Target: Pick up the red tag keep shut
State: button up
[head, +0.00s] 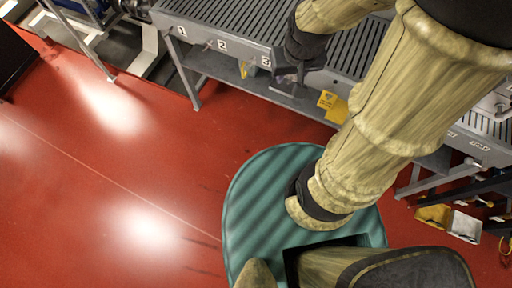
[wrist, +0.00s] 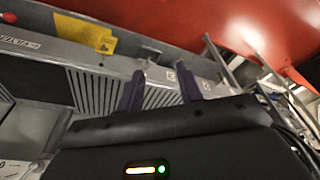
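I cannot make out a red tag for certain in either view. A small red and yellow item (head: 505,247), cut by the right edge of the head view, is too small to identify. My gripper (wrist: 158,82) shows in the wrist view with its two purple fingers apart and nothing clearly held between them. Behind the fingers is the grey front edge of the slatted bench (wrist: 110,62). In the head view my gripper is dark and small, over the bench near the number 3 plate (head: 265,62), and its fingertips are hard to see.
A yellow tag (head: 333,106) hangs at the bench front; a yellow sign (wrist: 84,33) shows in the wrist view. Yellow (head: 433,214) and white (head: 466,226) cards hang low at right. A second bench section (head: 478,148) stands there. The red floor (head: 110,190) at left is clear.

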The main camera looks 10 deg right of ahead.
jog(key=shift+a, duration=0.3)
jog(key=o, duration=0.4)
jog(key=shift+f, duration=0.1)
jog(key=o, duration=0.6)
jog(key=shift+b+x, duration=1)
jog(key=shift+x, duration=0.2)
jog(key=w+f+m+b, duration=0.1)
jog(key=w+f+b, duration=0.3)
jog(key=f+b, duration=0.65)
jog(key=w+a+f+m+g+b, duration=0.1)
jog(key=w+f+b, duration=0.35)
jog(key=f, duration=1.05)
jog(key=w+f+m+b, duration=0.1)
jog(key=w+f+b, duration=0.3)
jog(key=f+b, duration=0.7)
notch_tip(320, 180, down, 46)
jog(key=d+m+g+b, duration=0.1)
jog(key=m+b, duration=0.2)
jog(key=b, duration=1.6)
jog(key=shift+w+d+f+m+g, duration=0.2)
jog(key=shift+w+f+m+g, duration=0.1)
jog(key=shift+m, duration=0.1)
